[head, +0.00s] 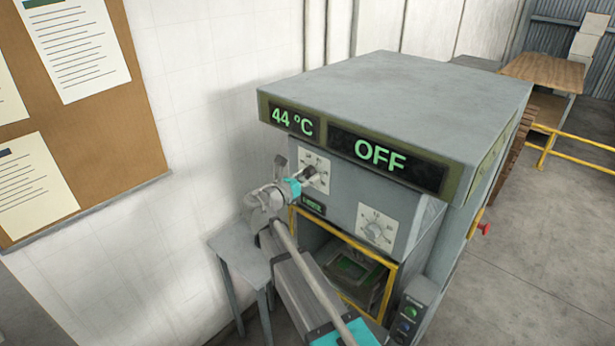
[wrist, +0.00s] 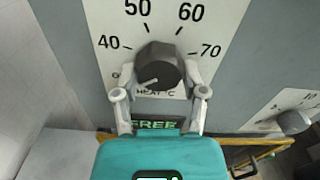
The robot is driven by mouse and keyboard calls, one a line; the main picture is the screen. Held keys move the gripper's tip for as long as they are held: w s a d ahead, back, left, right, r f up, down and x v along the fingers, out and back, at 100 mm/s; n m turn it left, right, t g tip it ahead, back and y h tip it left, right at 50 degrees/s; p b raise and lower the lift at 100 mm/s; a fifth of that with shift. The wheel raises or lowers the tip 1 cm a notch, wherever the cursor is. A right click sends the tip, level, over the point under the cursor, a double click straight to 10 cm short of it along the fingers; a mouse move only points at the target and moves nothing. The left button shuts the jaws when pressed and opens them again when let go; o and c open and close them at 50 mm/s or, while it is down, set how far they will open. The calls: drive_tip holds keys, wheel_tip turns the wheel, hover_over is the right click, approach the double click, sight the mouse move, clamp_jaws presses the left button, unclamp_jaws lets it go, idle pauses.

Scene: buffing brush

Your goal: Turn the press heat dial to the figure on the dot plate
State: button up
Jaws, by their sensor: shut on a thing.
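The heat dial (wrist: 160,60) is a dark knob on a white plate (wrist: 225,15) marked 40, 50, 60, 70 and "HEAT °C". Its pale pointer line points to the lower left, below the 40 mark; a figure there is partly hidden. My gripper (wrist: 158,76) is shut on the knob, one finger on each side. In the head view my gripper (head: 295,181) is at the dial's white plate (head: 319,160) on the press front. I cannot make out a dot plate with a figure.
The press (head: 400,95) has displays reading "44 °C" (head: 292,121) and "OFF" (head: 385,158). A second dial (head: 376,230) sits to the lower right. The yellow-framed opening (head: 392,290) is below. A grey side table (head: 238,244) and a noticeboard (head: 120,150) are left.

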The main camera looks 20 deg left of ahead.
drive_tip(key=m, duration=0.7)
drive_tip(key=shift+a, duration=0.15)
drive_tip(key=m, duration=0.3)
drive_tip(key=shift+w+a+r+m, duration=0.1)
drive_tip(key=shift+m, duration=0.3)
drive_tip(key=m, duration=0.8)
drive_tip(key=shift+r, duration=0.1)
drive_tip(key=m, duration=0.3)
drive_tip(key=shift+r+m, duration=0.1)
drive_tip(key=shift+m, duration=0.3)
drive_tip(key=m, duration=0.3)
drive_tip(key=shift+m+p, duration=0.3)
drive_tip(key=shift+m, duration=1.7)
